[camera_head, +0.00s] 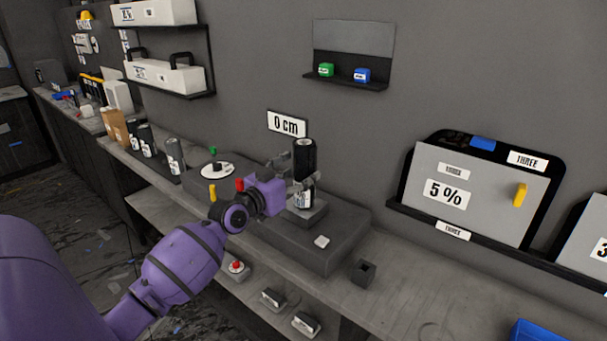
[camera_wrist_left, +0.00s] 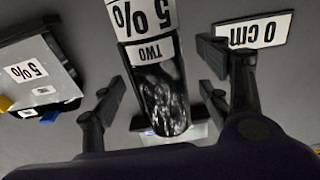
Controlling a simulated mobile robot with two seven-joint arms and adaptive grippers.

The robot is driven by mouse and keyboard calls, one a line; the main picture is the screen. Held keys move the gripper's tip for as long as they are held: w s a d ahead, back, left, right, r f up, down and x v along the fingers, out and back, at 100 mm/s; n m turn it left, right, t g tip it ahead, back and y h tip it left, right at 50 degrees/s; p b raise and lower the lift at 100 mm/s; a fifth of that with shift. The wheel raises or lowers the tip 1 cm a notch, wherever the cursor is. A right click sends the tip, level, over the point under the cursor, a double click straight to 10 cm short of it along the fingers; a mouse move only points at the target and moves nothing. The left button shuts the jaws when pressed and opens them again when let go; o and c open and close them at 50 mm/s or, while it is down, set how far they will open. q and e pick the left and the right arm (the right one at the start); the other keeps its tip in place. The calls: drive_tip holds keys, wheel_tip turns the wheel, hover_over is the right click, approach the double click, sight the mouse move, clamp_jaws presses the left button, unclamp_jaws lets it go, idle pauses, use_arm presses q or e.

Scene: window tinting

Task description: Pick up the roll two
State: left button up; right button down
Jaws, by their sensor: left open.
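Roll two (camera_head: 305,157) is a dark upright cylinder with white labels. It stands on a small grey block on top of the grey machine, under the "0 cm" sign. In the left wrist view the roll (camera_wrist_left: 158,88) appears upside down, with "TWO" and "5%" labels. My left gripper (camera_head: 299,179) is open at the roll, with a finger on either side of it. In the left wrist view gaps show between the roll and both fingers of the gripper (camera_wrist_left: 160,105). My right gripper is not in view.
The grey machine (camera_head: 345,232) carries a white disc (camera_head: 218,170) and small coloured levers. Several other rolls (camera_head: 175,155) stand on the bench to the left. A panel marked "THREE" and "5%" (camera_head: 480,190) is at the right.

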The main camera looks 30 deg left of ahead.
use_arm(q)
drive_tip(key=w, duration=0.2)
drive_tip(key=shift+w+d, duration=0.15)
drive_tip(key=shift+w, duration=0.15)
drive_tip(key=shift+s+r, duration=0.1)
drive_tip(key=c, duration=1.6)
